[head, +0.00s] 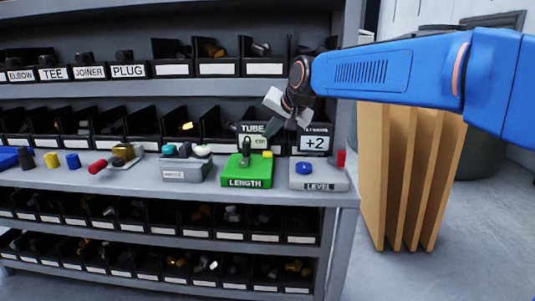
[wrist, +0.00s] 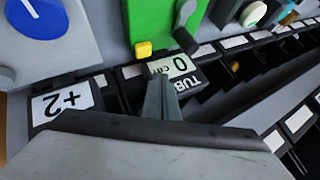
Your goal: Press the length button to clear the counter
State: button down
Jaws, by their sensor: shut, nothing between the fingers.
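The green LENGTH box (head: 233,170) stands on the shelf and carries a small yellow button (head: 267,154) and a dark lever (head: 245,150). In the wrist view the yellow button (wrist: 143,49) is at the box's edge, beside the lever (wrist: 185,35). The TUBE display (head: 256,128) behind the box reads 0 cm in the wrist view (wrist: 181,66).
Right of the green box is the grey LEVEL box (head: 320,180) with a blue knob (head: 304,168) and a red piece (head: 341,158). Its display (head: 315,143) reads +2. A grey box (head: 186,170) with several knobs stands left. Bins (head: 146,125) line the back.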

jog(key=shift+r, duration=1.1)
